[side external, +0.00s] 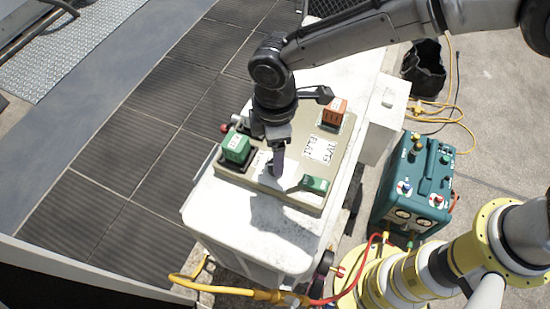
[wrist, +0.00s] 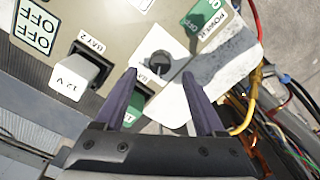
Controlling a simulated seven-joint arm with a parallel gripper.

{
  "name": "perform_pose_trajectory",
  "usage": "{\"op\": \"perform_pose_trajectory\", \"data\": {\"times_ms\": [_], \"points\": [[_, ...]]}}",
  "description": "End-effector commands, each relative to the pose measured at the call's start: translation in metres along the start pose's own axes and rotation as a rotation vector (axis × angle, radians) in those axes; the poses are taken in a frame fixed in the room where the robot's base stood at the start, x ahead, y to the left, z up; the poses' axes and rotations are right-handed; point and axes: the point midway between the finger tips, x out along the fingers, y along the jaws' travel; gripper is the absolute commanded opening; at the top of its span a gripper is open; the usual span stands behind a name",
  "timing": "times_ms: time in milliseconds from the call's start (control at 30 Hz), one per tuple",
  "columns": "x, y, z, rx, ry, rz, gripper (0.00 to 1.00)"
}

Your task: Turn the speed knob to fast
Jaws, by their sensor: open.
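The beige control panel (side external: 227,172) lies on a white casing, and its bare face also shows in the wrist view (wrist: 115,22). In the wrist view a small dark round knob (wrist: 159,64) stands on the panel. I cannot read a speed or fast mark beside it, and I cannot tell which way it points. My gripper (wrist: 160,76) is open, its two purple fingers on either side of the knob in that picture. Contact cannot be made out. In the side view my gripper (side external: 276,165) points down over the panel and hides the knob.
A green block (side external: 236,147), an orange block (side external: 335,109) and a green POWER switch (side external: 315,184) stand on the panel around my gripper. A grey 12 V block (wrist: 78,74) is left of the fingers. A teal gauge box (side external: 420,185) with hoses stands on the right.

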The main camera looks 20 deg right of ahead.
Motion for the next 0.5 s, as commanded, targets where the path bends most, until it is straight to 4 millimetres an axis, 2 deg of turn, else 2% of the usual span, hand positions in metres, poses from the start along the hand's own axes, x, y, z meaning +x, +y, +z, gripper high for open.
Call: {"op": "perform_pose_trajectory", "data": {"times_ms": [100, 200, 500], "points": [[0.021, 0.000, 0.001, 0.000, -0.003, -0.002, 0.72], [0.032, 0.000, 0.001, 0.000, -0.002, -0.001, 0.72], [0.044, 0.000, 0.000, 0.000, 0.000, 0.000, 0.72]]}}
